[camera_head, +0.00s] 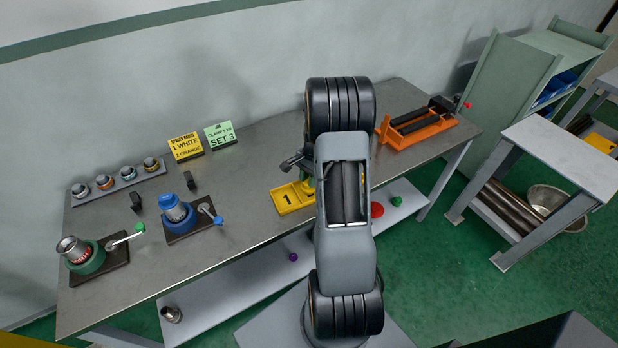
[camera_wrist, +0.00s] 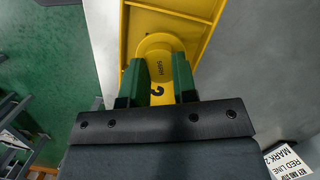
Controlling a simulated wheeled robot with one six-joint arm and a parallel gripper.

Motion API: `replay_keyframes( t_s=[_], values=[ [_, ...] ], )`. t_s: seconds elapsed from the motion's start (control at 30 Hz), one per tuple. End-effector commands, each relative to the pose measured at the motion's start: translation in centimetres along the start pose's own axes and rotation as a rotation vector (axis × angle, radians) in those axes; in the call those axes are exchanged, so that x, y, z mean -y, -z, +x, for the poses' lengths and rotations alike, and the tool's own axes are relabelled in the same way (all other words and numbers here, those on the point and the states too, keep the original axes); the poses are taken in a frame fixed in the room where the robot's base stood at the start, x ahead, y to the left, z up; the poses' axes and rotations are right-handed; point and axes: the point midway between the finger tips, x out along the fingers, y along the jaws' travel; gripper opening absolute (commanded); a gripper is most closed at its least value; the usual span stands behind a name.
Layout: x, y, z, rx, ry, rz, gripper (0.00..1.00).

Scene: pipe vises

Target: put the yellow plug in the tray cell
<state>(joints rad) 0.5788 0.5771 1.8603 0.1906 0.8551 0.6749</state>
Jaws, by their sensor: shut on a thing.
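The yellow plug (camera_wrist: 159,42) is round, with small dark lettering on its face, and sits between the green fingers of my gripper (camera_wrist: 157,72) in the wrist view. My gripper is shut on it. The yellow tray (camera_head: 283,207) lies near the front edge of the bench in the head view, with a dark mark in one cell. It also shows in the wrist view (camera_wrist: 211,20), behind and around the plug. I cannot tell whether the plug touches the tray floor. My arm hides the right part of the tray in the head view.
A blue vise (camera_head: 177,212) and a green vise (camera_head: 84,257) with side handles stand at left. A rack of round fittings (camera_head: 119,184), a yellow sign (camera_head: 185,146) and a green sign (camera_head: 219,135) are behind. An orange vise (camera_head: 417,128) stands right. Bare bench lies left of the tray.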

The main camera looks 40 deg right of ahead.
Motion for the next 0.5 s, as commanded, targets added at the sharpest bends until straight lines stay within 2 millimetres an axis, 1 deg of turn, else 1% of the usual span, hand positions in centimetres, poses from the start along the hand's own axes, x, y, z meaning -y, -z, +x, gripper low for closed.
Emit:
replay_keyframes(
  t_s=[0.07,0.1,0.33,0.5],
  values=[
    [0.0,0.07,0.38,0.0,0.0,0.0,0.0],
    [0.0,0.04,0.23,0.0,0.0,0.0,0.3],
    [0.0,0.03,0.2,0.0,0.0,0.0,0.52],
    [-0.01,0.03,0.2,0.0,0.0,0.0,0.52]
  ],
)
